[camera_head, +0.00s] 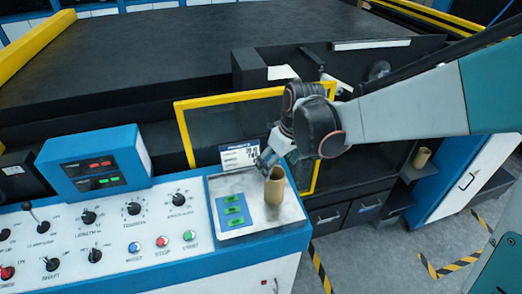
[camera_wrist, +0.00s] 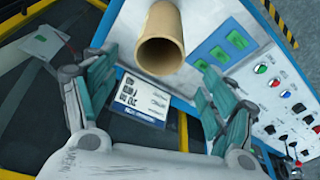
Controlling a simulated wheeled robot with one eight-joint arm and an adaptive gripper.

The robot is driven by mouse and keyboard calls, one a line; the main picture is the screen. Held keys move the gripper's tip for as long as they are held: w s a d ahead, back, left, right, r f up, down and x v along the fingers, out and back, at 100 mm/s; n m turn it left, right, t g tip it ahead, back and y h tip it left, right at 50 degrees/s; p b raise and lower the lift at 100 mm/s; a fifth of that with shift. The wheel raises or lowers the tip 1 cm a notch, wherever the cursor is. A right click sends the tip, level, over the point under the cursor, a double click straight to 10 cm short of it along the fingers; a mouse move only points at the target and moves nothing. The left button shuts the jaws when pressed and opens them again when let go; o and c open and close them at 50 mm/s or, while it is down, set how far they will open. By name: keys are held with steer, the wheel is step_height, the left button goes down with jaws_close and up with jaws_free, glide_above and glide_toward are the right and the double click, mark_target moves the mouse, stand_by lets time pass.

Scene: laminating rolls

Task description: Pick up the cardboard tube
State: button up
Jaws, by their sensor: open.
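A tan, hollow cardboard tube (camera_head: 275,187) stands upright on the light tray surface (camera_head: 290,214) at the right end of the blue control console. My gripper (camera_head: 268,160) is just above and behind it in the head view, reaching down from the right. In the wrist view the tube (camera_wrist: 161,40) shows its open end, beyond and between the spread fingers of my gripper (camera_wrist: 150,98). The fingers are open with nothing between them, apart from the tube.
A blue card with green labels (camera_head: 233,210) lies left of the tube. A printed sign (camera_head: 240,154) stands close behind, near the yellow frame (camera_head: 188,140). The console has knobs and buttons (camera_head: 162,241). Another tan tube (camera_head: 422,157) sits on a shelf at right.

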mark_target(274, 173)
steer(key=b+x, duration=0.1)
steer(key=x, duration=0.8)
steer(key=b+x, duration=0.1)
steer(key=shift+s+d+f, duration=0.2)
steer(key=shift+d+f, duration=0.1)
steer(key=shift+f, duration=0.05)
steer(key=shift+w+a+f, duration=0.1)
steer(key=shift+f, duration=0.35)
steer(key=shift+r, duration=0.1)
steer(key=shift+c, duration=0.2)
steer(key=c, duration=1.1)
